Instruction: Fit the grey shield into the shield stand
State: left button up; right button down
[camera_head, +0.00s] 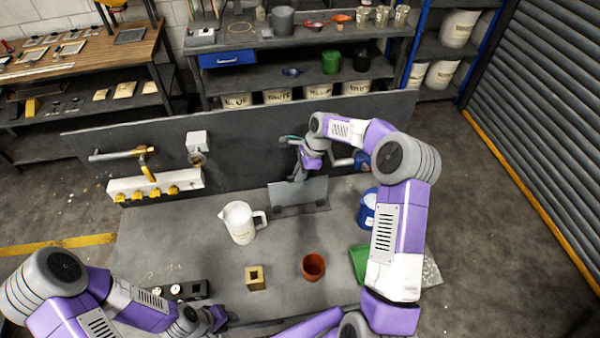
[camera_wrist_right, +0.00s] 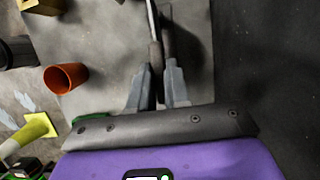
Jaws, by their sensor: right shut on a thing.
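The grey shield (camera_head: 312,191) is a flat panel near the back wall of the bench in the head view, upright or slightly tilted. My right gripper (camera_head: 297,177) reaches down to its upper edge and is shut on it. In the right wrist view, the fingers of my right gripper (camera_wrist_right: 157,95) close on the thin shield (camera_wrist_right: 153,25), seen nearly edge-on. A dark strip lies along the shield's lower edge; I cannot tell whether it is the shield stand or a shadow. My left gripper (camera_head: 214,318) is low at the front left, away from the shield; its jaws are unclear.
A white jug (camera_head: 239,222) stands left of the shield. A brass block (camera_head: 255,278) and a terracotta cup (camera_head: 313,267) stand in front. A blue can (camera_head: 368,210) and a green tray (camera_head: 358,262) are at the right. The bench's left middle is clear.

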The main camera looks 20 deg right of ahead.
pick_arm(q)
jog(key=shift+s+a+f+b, duration=0.1)
jog(key=shift+s+f+b, duration=0.05)
jog(key=shift+f+b, duration=0.25)
jog(key=shift+s+a+f+b, duration=0.1)
jog(key=shift+f+b, duration=0.2)
jog(key=shift+f, duration=0.15)
pick_arm(e)
jog(key=shift+s+a+f, duration=0.1)
jog(key=shift+s+f, duration=0.1)
jog(key=shift+f, duration=0.35)
jog(key=shift+s+f, duration=0.15)
jog(key=shift+f, duration=0.35)
pick_arm(q)
jog(key=shift+w+d+r+p, duration=0.15)
jog(key=shift+w+r+p, duration=0.05)
jog(key=shift+r+p, duration=0.4)
pick_arm(e)
jog(key=shift+w+f+g, duration=0.15)
jog(key=shift+w+g, duration=0.1)
jog(key=shift+g, duration=0.05)
jog(key=shift+w, duration=0.15)
